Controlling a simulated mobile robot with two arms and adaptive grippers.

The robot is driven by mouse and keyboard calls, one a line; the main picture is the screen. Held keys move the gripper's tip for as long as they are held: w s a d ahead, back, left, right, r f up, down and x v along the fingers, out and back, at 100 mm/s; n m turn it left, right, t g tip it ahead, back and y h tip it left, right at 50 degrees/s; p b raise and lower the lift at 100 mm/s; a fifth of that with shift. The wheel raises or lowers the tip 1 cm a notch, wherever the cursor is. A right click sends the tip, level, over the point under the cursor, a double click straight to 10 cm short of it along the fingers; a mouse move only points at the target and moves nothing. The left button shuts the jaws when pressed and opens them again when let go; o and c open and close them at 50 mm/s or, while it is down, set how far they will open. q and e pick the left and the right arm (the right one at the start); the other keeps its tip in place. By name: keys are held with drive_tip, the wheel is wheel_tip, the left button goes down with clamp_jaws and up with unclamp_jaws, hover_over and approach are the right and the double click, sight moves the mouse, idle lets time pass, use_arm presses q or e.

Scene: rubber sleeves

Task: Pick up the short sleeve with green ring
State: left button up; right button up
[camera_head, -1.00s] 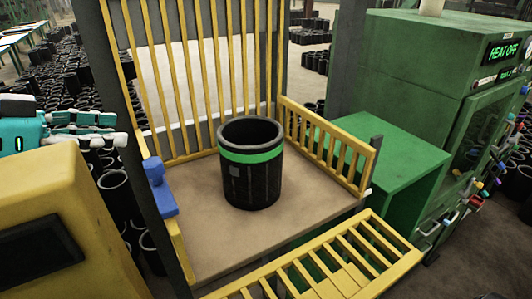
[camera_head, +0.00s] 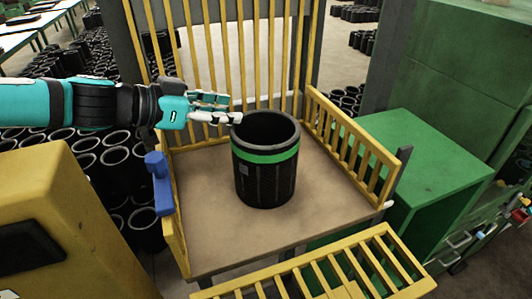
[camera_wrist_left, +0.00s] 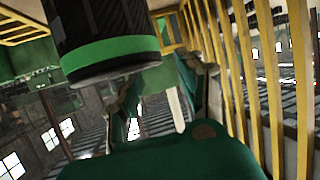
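The short black sleeve with a green ring (camera_head: 265,158) stands upright on the brown surface of the yellow-railed stand (camera_head: 215,225). It also shows in the left wrist view, with its green ring (camera_wrist_left: 110,53) near the open end. My left gripper (camera_head: 233,108) reaches in from the left, with its fingertips close to the left side of the sleeve's top rim. Its fingers are apart and hold nothing. I cannot tell whether a fingertip touches the rim. My right gripper is not in view.
Yellow bars (camera_head: 208,60) rise behind the sleeve, and a yellow side rail (camera_head: 345,135) stands to its right. A blue part (camera_head: 160,182) sits at the stand's left edge. Green machinery (camera_head: 440,160) is on the right. Several black sleeves stand on the floor at left.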

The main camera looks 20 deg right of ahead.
sight(246, 114)
use_arm(q)
drive_tip(key=shift+p+x, duration=0.35)
drive_tip(key=shift+x, duration=0.65)
drive_tip(key=p+x, duration=0.1)
drive_tip(key=x, duration=0.3)
drive_tip(key=shift+s, duration=0.1)
drive_tip(key=shift+d, duration=0.2)
drive_tip(key=shift+a, duration=0.2)
drive_tip(key=shift+c, duration=1.4)
clamp_jaws()
drive_tip(key=shift+s, duration=0.1)
drive_tip(key=shift+r, duration=0.1)
